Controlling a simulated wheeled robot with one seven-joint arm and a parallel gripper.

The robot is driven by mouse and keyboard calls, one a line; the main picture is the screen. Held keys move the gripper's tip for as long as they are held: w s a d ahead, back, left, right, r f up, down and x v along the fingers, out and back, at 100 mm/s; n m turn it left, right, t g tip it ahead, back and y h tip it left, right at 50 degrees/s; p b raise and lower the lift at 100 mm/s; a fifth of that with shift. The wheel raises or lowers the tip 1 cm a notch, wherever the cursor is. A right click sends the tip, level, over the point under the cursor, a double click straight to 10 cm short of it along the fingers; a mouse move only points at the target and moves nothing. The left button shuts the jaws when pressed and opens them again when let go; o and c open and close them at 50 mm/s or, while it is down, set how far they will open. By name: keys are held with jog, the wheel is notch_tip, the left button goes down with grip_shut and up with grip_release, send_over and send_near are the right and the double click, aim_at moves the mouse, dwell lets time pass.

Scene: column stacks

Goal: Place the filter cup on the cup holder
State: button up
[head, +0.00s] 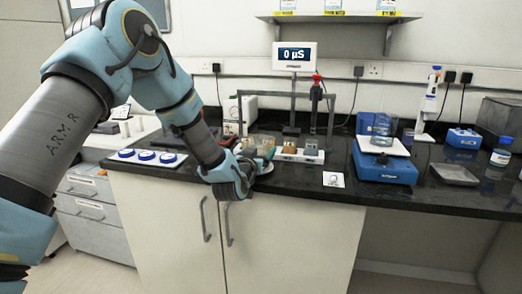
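My arm reaches in from the left, and my gripper (243,172) is at the front edge of the black bench. Beside and behind it is a small clear, greenish cup-like thing (265,147), which may be the filter cup. It is partly hidden by my gripper, and I cannot tell whether the two touch. My fingertips are too small and covered to show whether they are open or shut. Just right of it, a low white block (299,156) carries small brown and grey pieces. I cannot tell for sure which thing is the cup holder.
A stand with a display (294,56) reading 0 µS rises behind the block. A white strip with blue-ringed discs (146,158) lies left. A blue balance (385,168) bearing a glass beaker (381,130) stands right. The bench around the small printed card (333,179) is mostly clear.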

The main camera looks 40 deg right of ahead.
jog(key=shift+f+b, duration=0.2)
jog(key=shift+b, duration=0.1)
jog(key=o, duration=1.2)
jog(key=shift+r, duration=0.1)
jog(key=shift+o, duration=0.2)
jog(key=shift+r+p, duration=0.15)
jog(key=shift+p, duration=0.2)
jog(key=b+v, duration=0.3)
jog(key=v, duration=0.9)
